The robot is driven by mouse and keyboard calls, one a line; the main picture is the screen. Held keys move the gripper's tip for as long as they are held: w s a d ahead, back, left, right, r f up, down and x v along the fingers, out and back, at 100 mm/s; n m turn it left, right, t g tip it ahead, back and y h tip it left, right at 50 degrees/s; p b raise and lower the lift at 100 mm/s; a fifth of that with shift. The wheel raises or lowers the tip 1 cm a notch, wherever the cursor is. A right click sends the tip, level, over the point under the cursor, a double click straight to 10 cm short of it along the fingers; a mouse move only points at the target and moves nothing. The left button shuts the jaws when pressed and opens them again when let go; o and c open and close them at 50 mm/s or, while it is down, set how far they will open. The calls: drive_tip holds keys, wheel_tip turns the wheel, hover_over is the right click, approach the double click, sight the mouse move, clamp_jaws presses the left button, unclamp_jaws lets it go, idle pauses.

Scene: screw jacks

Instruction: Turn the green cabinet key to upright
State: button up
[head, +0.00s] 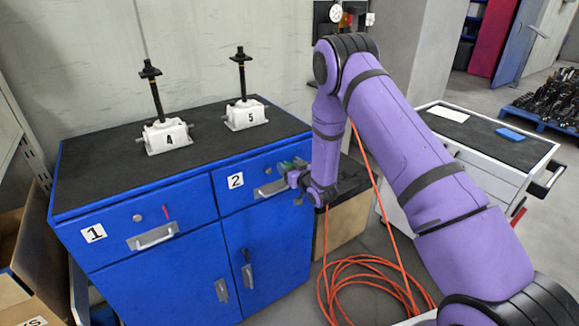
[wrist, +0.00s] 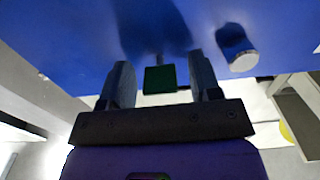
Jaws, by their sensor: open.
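The green key (wrist: 159,79) shows in the wrist view as a dark green block on a thin stem at the blue cabinet face. In the head view, a bit of green (head: 286,165) shows at drawer 2, mostly hidden by my gripper (head: 291,174). In the wrist view, my gripper (wrist: 160,60) is open, one finger on each side of the key. Gaps show between the key and both fingers. The blue cabinet (head: 180,270) has a dark top. I cannot tell the key's exact tilt.
A red upright piece (head: 166,212) sits on drawer 1 above its handle (head: 153,236). Drawer 2's handle (head: 268,190) is close to my gripper. Screw jacks 4 (head: 167,137) and 5 (head: 245,115) stand on the cabinet. An orange hose (head: 365,275) lies on the floor.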

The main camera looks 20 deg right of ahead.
drive_tip(key=c, duration=0.9)
drive_tip(key=shift+n, duration=0.4)
drive_tip(key=n, duration=0.8)
drive_tip(key=shift+f, duration=0.1)
drive_tip(key=n, duration=0.5)
drive_tip(key=shift+n, duration=2)
